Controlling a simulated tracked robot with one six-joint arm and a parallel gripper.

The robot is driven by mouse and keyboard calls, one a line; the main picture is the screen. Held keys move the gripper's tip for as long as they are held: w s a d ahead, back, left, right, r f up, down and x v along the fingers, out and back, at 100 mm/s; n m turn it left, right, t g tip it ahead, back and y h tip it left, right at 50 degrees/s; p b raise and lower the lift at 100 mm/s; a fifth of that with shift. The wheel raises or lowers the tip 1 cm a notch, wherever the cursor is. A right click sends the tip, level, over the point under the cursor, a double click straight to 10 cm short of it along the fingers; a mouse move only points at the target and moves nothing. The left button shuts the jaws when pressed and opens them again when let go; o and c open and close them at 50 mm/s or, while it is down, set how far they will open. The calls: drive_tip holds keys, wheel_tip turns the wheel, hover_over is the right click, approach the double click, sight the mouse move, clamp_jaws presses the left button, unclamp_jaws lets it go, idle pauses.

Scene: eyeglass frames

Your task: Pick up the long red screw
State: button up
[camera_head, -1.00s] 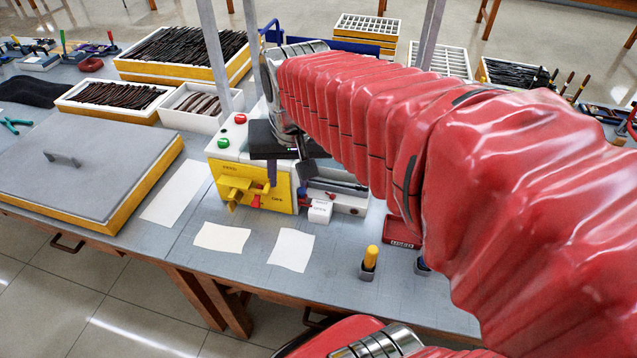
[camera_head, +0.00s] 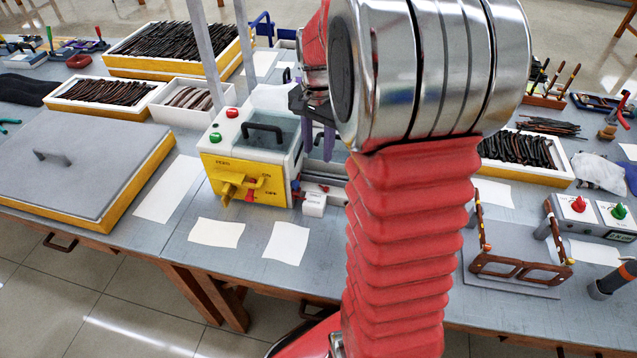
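I cannot make out a long red screw for certain. A pair of brown eyeglass frames (camera_head: 520,268) stands on a grey plate at the right, with small red and yellow bits at its hinges (camera_head: 486,238) too small to identify. My gripper (camera_head: 318,138) is dark with two purplish fingers, which hang down with a gap between them. It is above the right side of the yellow and white machine (camera_head: 243,170), far left of the eyeglass frames. Nothing shows between the fingers. My red arm and silver joint hide the middle of the table.
A grey-lidded yellow box (camera_head: 85,165) fills the left of the table. Trays of dark frame parts (camera_head: 525,150) stand behind. A box with red and green buttons (camera_head: 590,215) is at the right. White papers (camera_head: 216,232) lie in front of the machine.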

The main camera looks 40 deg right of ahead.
drive_tip(key=shift+w+d+f+m, duration=0.25)
drive_tip(key=shift+d+f+m, duration=0.15)
drive_tip(key=shift+d+f, duration=0.4)
hover_over(322, 191)
wheel_tip(322, 191, down, 8)
drive_tip(key=shift+s+a+f, duration=0.1)
drive_tip(key=shift+a+f, duration=0.05)
drive_tip(key=shift+f, duration=0.05)
drive_tip(key=shift+f, duration=2.6)
drive_tip(key=shift+c, duration=0.5)
drive_tip(key=c, duration=0.7)
